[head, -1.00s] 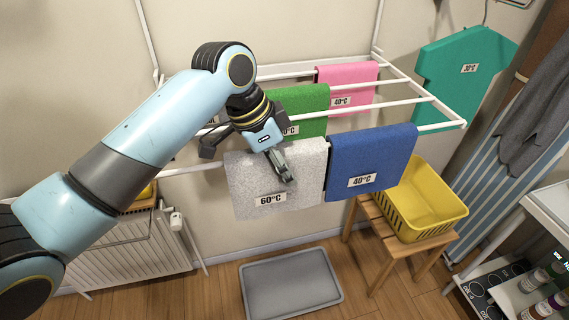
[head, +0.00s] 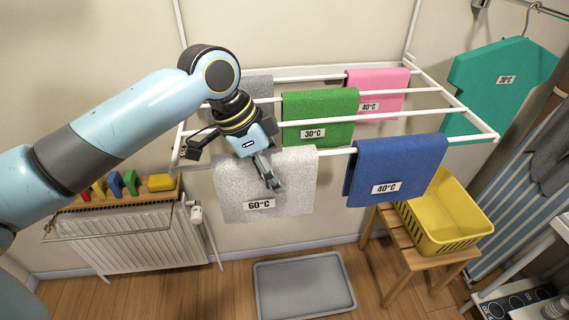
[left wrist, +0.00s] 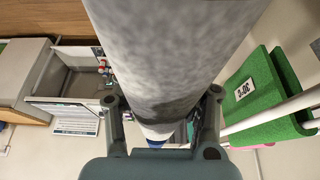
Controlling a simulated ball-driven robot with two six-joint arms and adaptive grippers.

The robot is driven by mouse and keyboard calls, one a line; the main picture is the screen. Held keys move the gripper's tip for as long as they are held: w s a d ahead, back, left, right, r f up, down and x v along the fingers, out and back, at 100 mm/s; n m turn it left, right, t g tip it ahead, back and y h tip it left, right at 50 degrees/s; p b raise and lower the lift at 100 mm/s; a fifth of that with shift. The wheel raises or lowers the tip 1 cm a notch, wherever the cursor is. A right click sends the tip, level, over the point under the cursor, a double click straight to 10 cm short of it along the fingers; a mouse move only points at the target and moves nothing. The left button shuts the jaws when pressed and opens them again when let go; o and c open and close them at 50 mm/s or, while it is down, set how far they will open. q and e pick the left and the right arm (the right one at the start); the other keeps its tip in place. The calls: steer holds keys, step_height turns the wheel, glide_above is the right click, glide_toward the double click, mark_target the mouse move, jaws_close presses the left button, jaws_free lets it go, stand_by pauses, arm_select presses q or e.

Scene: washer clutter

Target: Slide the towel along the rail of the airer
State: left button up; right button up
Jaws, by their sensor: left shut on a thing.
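The pale speckled grey towel (head: 240,192), labelled 60°C, hangs over the front rail of the white airer (head: 480,135). My left gripper (head: 269,175) comes down on the towel from above and is shut on it at the front rail. In the left wrist view the towel (left wrist: 165,50) runs between the two fingers of my left gripper (left wrist: 163,115). A blue towel (head: 395,172), labelled 40°C, hangs on the same rail to the right, with a gap of bare rail between them. My right gripper is not in view.
A green towel (head: 320,118), a pink towel (head: 378,95) and a darker grey towel (head: 252,88) hang on the rails behind. A yellow basket (head: 440,215) stands on a wooden stool at right. A radiator (head: 130,235) is at left. A grey tray (head: 303,285) lies below.

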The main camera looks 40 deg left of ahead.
mark_target(235, 156)
arm_select(q)
steer(key=shift+s+a, duration=1.25)
steer(key=shift+s, duration=0.3)
steer(key=o, duration=1.3)
steer(key=v, duration=0.6)
steer(key=shift+a, duration=0.1)
steer(key=shift+s+a+r, duration=0.1)
steer(key=shift+s+r, duration=0.05)
steer(key=shift+r, duration=0.55)
